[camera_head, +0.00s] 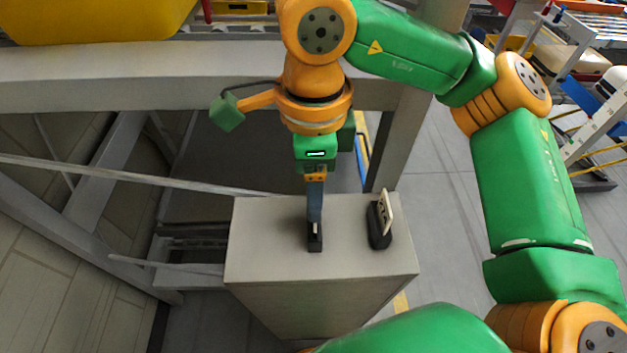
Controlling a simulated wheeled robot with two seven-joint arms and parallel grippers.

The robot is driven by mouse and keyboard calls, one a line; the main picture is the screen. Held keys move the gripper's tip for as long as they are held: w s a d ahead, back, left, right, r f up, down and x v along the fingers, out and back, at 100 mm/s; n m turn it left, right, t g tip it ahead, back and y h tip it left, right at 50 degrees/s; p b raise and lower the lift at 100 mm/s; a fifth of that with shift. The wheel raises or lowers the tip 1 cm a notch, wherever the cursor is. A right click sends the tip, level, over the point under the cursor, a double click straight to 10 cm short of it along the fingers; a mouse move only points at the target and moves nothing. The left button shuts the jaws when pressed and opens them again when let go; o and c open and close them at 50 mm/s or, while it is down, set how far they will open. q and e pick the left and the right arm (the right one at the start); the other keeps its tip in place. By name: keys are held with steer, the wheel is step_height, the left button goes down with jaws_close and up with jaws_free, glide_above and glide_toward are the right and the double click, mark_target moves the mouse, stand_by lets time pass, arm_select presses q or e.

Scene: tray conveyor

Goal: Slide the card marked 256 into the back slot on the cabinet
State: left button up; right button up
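A light grey cabinet (265,250) stands in the middle of the view. A narrow black slot block (315,246) sits upright on its top, left of a second, dark holder (378,236). A white card with dark marks (386,211) stands tilted in that second holder; I cannot read its number. My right gripper (314,219) points down at the left block, its fingers seen edge-on. A thin pale sliver (315,229) shows at the fingertips, just above or in the block; I cannot tell if it is a card. My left gripper is out of view.
A grey conveyor frame (180,80) runs behind the cabinet, with a leg (388,150) close behind its right side. A yellow bin (90,20) is at the upper left. Open floor (435,230) lies right of the cabinet, under my arm.

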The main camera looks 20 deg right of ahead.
steer(key=shift+b, duration=0.35)
stand_by(1.1)
steer(key=shift+f, duration=0.15)
steer(key=shift+f+b, duration=0.3)
steer(key=shift+b, duration=0.1)
steer(key=shift+f+b, duration=2.1)
steer(key=shift+f, duration=0.1)
steer(key=o, duration=1.4)
step_height(320, 180, up, 7)
steer(key=shift+r+p, duration=0.2)
steer(key=shift+p, duration=0.55)
steer(key=shift+f, duration=0.1)
